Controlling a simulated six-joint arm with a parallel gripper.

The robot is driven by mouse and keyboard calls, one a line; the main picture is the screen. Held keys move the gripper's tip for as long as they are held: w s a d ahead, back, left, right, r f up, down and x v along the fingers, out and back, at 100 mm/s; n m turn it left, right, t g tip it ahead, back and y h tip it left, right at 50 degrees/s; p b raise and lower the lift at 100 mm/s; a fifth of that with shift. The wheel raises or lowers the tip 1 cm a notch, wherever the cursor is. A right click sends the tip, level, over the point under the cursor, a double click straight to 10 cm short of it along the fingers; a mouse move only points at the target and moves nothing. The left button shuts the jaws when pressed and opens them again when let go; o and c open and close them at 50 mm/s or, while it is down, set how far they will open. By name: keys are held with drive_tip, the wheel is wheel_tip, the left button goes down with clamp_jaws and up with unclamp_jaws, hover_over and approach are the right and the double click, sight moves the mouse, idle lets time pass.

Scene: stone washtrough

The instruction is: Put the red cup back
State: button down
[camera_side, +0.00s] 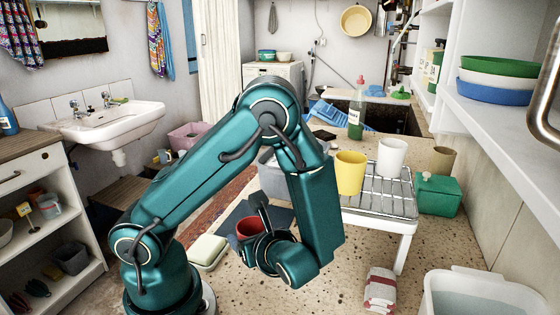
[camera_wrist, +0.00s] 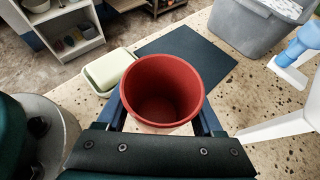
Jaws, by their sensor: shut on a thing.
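The red cup (camera_side: 249,229) is held in my gripper (camera_side: 258,232), low over the speckled stone counter in the side view. In the wrist view the red cup (camera_wrist: 162,92) is upright with its open mouth facing the camera, and it looks empty inside. The dark blue fingers of my gripper (camera_wrist: 160,122) are shut on its two sides. A yellow cup (camera_side: 350,172) and a white cup (camera_side: 391,157) stand on a white slatted rack (camera_side: 378,205). Whether the red cup's base touches anything is hidden.
A dark mat (camera_wrist: 190,57) lies flat on the counter beyond the cup.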

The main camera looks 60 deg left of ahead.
drive_tip(key=shift+f, duration=1.95)
drive_tip(key=shift+f, duration=0.1)
drive_tip(key=shift+c, duration=0.2)
unclamp_jaws()
